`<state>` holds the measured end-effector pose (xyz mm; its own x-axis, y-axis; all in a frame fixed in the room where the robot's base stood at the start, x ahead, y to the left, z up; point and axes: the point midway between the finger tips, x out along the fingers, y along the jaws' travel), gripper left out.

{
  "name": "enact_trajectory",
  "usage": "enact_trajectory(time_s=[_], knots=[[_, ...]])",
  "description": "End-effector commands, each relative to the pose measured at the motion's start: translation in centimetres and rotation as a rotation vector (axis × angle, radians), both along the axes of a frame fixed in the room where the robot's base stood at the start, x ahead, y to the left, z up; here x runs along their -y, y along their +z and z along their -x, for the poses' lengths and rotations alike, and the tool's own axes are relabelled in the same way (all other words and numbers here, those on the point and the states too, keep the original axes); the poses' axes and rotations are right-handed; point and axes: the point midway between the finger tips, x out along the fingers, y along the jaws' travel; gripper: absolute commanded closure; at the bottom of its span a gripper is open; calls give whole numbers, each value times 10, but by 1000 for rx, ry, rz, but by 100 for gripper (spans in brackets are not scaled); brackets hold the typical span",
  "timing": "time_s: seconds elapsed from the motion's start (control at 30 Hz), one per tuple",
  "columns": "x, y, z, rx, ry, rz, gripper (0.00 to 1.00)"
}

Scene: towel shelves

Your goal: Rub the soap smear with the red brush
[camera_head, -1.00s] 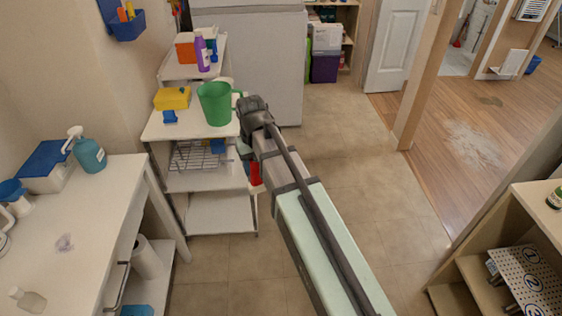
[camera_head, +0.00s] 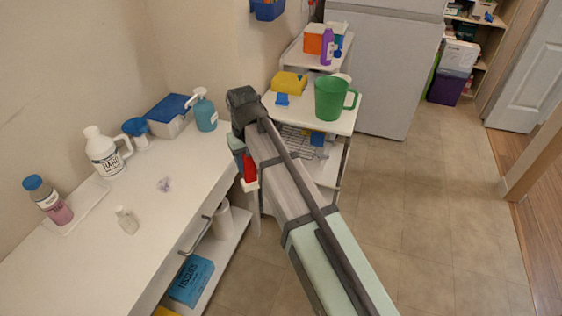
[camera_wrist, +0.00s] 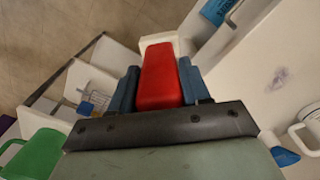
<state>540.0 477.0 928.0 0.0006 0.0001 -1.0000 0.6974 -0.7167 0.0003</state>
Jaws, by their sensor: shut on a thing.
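The red brush (camera_wrist: 158,78) is held between the blue-grey fingers of my gripper (camera_wrist: 160,88) in the wrist view. A pale block, which looks like part of the brush, shows past its far end. In the head view a bit of the red brush (camera_head: 249,168) shows beneath my gripper (camera_head: 243,160), just off the right edge of the white counter (camera_head: 90,262). The soap smear (camera_head: 164,184) is a small greyish-purple patch on the counter top, left of my gripper. It also shows at the right of the wrist view (camera_wrist: 280,78). The brush is apart from the smear.
A white jug (camera_head: 103,150), a pink bottle (camera_head: 48,199), a blue pump bottle (camera_head: 205,112) and a blue-lidded box (camera_head: 170,116) stand farther back. A cart with a green pitcher (camera_head: 330,98) is right of the counter.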

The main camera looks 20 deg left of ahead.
Motion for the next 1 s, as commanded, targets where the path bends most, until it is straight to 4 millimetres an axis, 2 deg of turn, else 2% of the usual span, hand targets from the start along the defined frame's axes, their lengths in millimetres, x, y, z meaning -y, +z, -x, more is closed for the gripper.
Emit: enact_trajectory(time_s=[0.03, 0.1, 0.5, 0.7, 0.8, 1.0], knots=[[-18, 3, 7, 0, 26, 0, 84], [-39, 6, 19, 0, 59, 0, 84], [-158, 30, 94, 0, 229, 0, 84], [-212, 44, 125, 1, 273, -1, 84], [-239, 54, 128, 0, 268, 0, 84], [-270, 66, 109, -1, 174, 1, 84]])
